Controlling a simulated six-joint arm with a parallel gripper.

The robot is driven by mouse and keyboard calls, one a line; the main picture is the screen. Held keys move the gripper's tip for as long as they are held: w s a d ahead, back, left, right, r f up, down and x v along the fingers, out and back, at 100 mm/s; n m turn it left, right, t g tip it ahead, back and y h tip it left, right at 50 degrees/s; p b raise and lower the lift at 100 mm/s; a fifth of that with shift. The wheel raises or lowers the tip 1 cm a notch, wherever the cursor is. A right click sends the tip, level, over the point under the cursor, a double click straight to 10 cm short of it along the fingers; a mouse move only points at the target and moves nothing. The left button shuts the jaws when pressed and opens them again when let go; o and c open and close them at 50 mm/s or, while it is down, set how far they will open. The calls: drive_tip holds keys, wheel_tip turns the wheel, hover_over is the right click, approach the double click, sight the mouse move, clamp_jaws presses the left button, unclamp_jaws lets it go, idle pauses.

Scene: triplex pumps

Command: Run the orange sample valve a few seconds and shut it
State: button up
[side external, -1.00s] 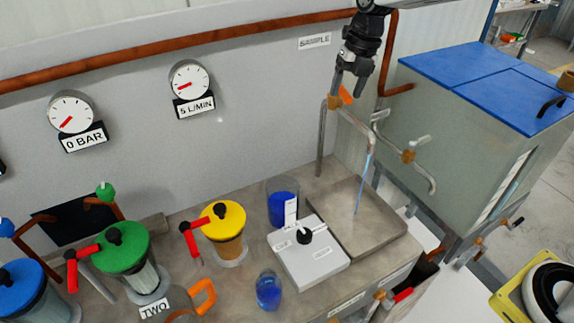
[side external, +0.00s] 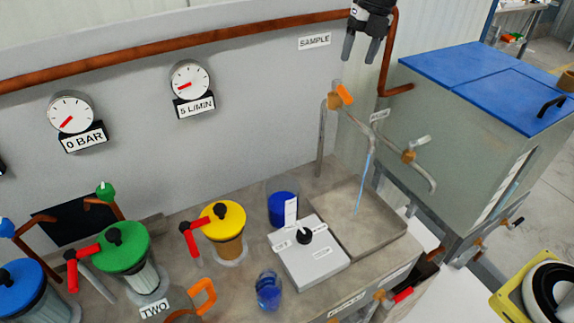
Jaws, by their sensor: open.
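The orange sample valve handle (side external: 344,94) sits on a brass valve body on the grey spout pipe below the SAMPLE label (side external: 314,41). A thin blue stream of water (side external: 365,178) falls from the spout into the shallow grey sink tray (side external: 386,240). My gripper (side external: 361,54) is open and empty, fingers pointing down, above and slightly right of the orange handle. It is apart from the handle, with a clear gap between them.
A second brass valve (side external: 408,156) with a pale handle is on the pipe to the right. A copper pipe (side external: 200,45) runs along the wall. Yellow (side external: 222,216) and green (side external: 122,245) lidded vessels stand left, with a blue beaker (side external: 283,208) near the tray. The blue-lidded tank (side external: 480,75) stands right.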

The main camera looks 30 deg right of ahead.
clamp_jaws()
drive_tip(key=m, duration=0.1)
drive_tip(key=a+m, duration=0.1)
drive_tip(key=m, duration=0.3)
drive_tip(key=shift+w+a, duration=0.2)
drive_tip(key=shift+w, duration=0.05)
drive_tip(key=m, duration=0.2)
drive_tip(key=a+m, duration=0.1)
drive_tip(key=m, duration=0.1)
drive_tip(key=shift+w+r+y, duration=0.15)
drive_tip(key=shift+y, duration=0.15)
drive_tip(key=m, duration=0.3)
drive_tip(key=a+m, duration=0.1)
drive_tip(key=m, duration=0.2)
drive_tip(key=a+m, duration=0.1)
drive_tip(key=m, duration=0.2)
drive_tip(key=shift+w+r+y, duration=0.2)
drive_tip(key=shift+w+y, duration=0.05)
drive_tip(key=shift+y, duration=0.05)
